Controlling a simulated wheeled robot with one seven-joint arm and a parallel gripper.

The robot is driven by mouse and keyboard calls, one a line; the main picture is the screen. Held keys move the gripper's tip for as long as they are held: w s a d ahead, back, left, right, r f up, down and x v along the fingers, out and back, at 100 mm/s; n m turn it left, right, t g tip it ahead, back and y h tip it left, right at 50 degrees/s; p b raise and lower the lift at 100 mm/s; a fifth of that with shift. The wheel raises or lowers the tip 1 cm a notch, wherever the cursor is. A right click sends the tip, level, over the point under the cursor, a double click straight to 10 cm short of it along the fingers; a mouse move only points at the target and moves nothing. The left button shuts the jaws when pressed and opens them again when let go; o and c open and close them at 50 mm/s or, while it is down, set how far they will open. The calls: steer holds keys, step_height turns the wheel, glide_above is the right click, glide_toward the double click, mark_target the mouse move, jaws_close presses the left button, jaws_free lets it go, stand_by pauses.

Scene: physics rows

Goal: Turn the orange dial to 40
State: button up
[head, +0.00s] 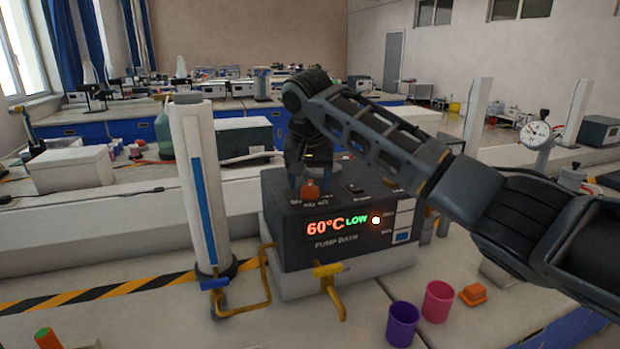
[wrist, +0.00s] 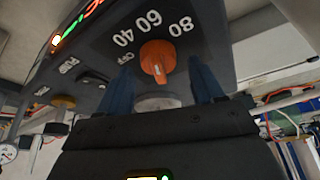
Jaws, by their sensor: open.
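The orange dial (wrist: 158,55) sits on the top panel of the pump bath (wrist: 100,60), with the marks OFF, 40, 60 and 80 around it. A short pale line shows on the dial's near side; I cannot tell which mark it points to. In the head view the dial (head: 310,188) is on top of the dark box (head: 285,232), whose display (head: 337,225) reads 60°C LOW. My gripper (wrist: 161,72) is open, with one blue finger on each side of the dial. Whether the fingers touch it is unclear. In the head view my gripper (head: 306,172) is over the dial.
A white column with a blue stripe (head: 203,190) stands left of the box. A yellow tap (head: 328,270) sticks out in front. A purple cup (head: 402,325), a pink cup (head: 437,302) and an orange block (head: 473,294) stand at front right.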

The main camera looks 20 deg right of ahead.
steer(key=shift+c, duration=0.3)
steer(key=c, duration=1)
steer(key=shift+n+p, duration=0.4)
steer(key=shift+p, duration=0.05)
steer(key=n+y+p, duration=0.1)
steer(key=n+p, duration=0.1)
steer(key=n, duration=0.1)
steer(key=shift+r+n+y+p, duration=0.1)
steer(key=shift+n+y+p, duration=0.3)
steer(key=shift+d+n+y+p, duration=0.1)
steer(key=shift+n+y+p, duration=0.85)
steer(key=shift+n, duration=1.15)
